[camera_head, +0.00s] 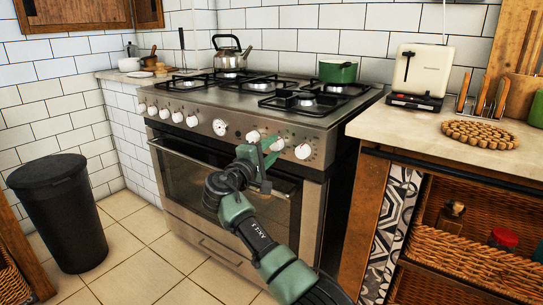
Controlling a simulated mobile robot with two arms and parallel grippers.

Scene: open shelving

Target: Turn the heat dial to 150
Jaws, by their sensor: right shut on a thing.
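A steel stove has a front panel (236,133) with a row of white dials. One larger round dial or gauge (219,127) sits near the middle of the row. My right gripper (268,153) is at the panel, right of the middle, shut on a dial that its fingers partly hide. White dials show close on its left (253,136) and right (278,144), and another dial (303,151) sits at the far right end. The dial markings are too small to read. My left gripper is not in view.
The oven door (205,190) and its handle lie below the panel. A kettle (230,56) and a green pot (338,71) stand on the hob. A black bin (62,210) stands at the left on clear floor.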

